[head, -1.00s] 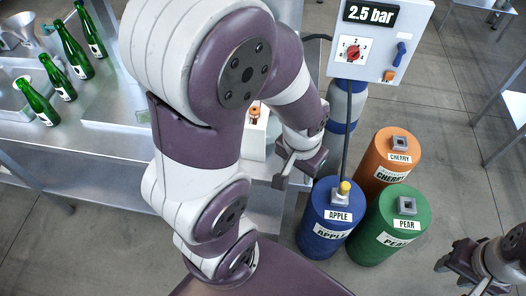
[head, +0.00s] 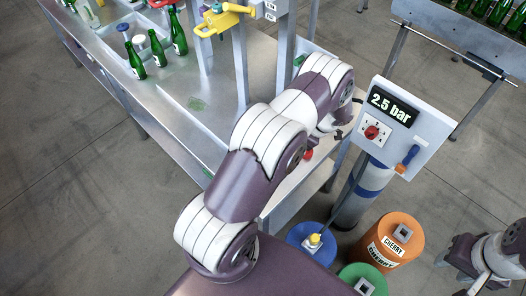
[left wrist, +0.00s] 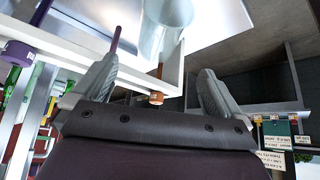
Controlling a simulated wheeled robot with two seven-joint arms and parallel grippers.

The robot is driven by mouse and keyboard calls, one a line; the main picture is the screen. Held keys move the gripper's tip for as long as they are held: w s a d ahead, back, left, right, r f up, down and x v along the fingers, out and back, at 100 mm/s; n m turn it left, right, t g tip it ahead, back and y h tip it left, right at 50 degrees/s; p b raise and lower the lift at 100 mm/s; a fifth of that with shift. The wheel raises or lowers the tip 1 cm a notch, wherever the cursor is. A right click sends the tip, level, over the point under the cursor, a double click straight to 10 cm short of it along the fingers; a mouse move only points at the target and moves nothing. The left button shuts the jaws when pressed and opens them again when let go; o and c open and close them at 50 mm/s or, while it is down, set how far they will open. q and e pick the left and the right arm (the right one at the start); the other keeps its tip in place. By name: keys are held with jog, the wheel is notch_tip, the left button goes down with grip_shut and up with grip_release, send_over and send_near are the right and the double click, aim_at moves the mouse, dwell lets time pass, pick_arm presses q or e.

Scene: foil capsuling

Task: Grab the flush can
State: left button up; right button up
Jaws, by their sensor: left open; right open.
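A pale, shiny can-like cylinder (left wrist: 166,28) shows at the top of the left wrist view, beyond my left gripper's fingers. It is cut off by the frame edge, and I cannot tell surely whether it is the flush can. My left gripper (left wrist: 157,88) is open, its two grey fingers wide apart with nothing gripped between them. In the head view my left arm reaches over the bench's right end and mostly hides that gripper. My right gripper (head: 452,254) is open and empty at the right edge, above the floor, away from the bench.
A metal bench (head: 190,100) carries several green bottles (head: 135,60) and a yellow-handled device (head: 222,20). A control panel (head: 405,125) reading 2.5 bar stands right of my left arm. Orange (head: 392,245), blue (head: 302,236) and green (head: 352,272) drums stand below it. Floor at left is clear.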

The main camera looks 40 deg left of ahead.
pick_arm(q)
jog(key=s+a+f+b, duration=0.2)
jog(key=f, duration=0.1)
jog(key=shift+s, duration=0.15)
jog(key=f+b, duration=0.1)
jog(key=a+f+b, duration=0.1)
jog(key=f, duration=0.1)
jog(key=a+f+b, duration=0.1)
jog(key=f, duration=0.1)
jog(key=shift+a, duration=0.25)
jog(key=b+x, duration=0.2)
jog(key=x, duration=0.1)
jog(key=shift+s+a+r, duration=0.1)
jog(key=shift+s+a, duration=0.1)
jog(key=shift+s, duration=0.1)
jog(key=shift+s+a, duration=0.25)
jog(key=shift+a, duration=0.05)
jog(key=shift+w, duration=0.1)
jog(key=shift+w+d, duration=0.1)
jog(key=c, duration=0.9)
jog(key=shift+o, duration=0.2)
pick_arm(e)
notch_tip(320, 180, down, 7)
jog(key=shift+s+a, duration=0.35)
jog(key=shift+s, duration=0.05)
